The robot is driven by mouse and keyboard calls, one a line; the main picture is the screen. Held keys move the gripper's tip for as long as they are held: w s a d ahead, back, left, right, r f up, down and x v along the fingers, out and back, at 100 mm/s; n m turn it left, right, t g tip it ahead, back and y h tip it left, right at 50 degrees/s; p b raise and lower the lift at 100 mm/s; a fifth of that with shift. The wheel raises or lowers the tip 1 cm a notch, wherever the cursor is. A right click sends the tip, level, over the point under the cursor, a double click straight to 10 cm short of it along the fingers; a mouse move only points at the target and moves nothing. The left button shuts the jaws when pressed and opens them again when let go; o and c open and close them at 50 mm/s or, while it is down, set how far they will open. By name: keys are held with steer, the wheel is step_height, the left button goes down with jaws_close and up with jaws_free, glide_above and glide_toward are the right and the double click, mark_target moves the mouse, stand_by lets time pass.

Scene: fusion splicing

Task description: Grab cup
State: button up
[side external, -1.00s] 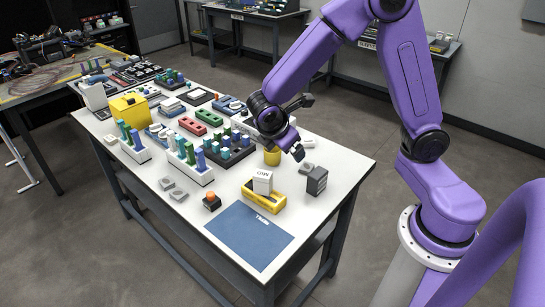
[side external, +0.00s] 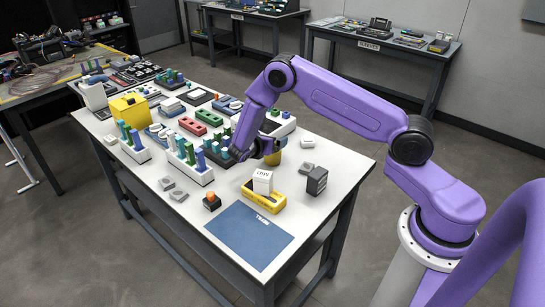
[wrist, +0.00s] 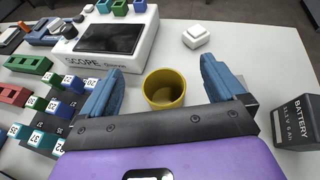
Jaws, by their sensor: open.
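A yellow cup (wrist: 164,98) stands upright with its open top showing in the wrist view. It sits between and beyond the two blue fingers of my gripper (wrist: 162,72), with gaps on both sides. In the side external view the cup (side external: 273,158) is partly hidden by my gripper (side external: 262,152), which is low over the table beside it. My gripper is open and holds nothing. I cannot tell exactly how far the fingertips are from the cup.
A dark battery block (wrist: 294,122) stands to the cup's right and a small white box (wrist: 196,36) behind it. A white scope (wrist: 142,40) is at the back left, with numbered blocks (wrist: 50,105) at left. A yellow holder (side external: 265,202) and blue mat (side external: 248,236) are nearer the front.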

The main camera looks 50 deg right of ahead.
mark_target(269, 160)
steer(key=shift+f, duration=1.25)
step_height(269, 160, down, 2)
steer(key=shift+f, duration=0.2)
steer(key=shift+x, duration=1.1)
steer(key=shift+d+f, duration=0.15)
steer(key=shift+d, duration=0.2)
steer(key=c, duration=1.2)
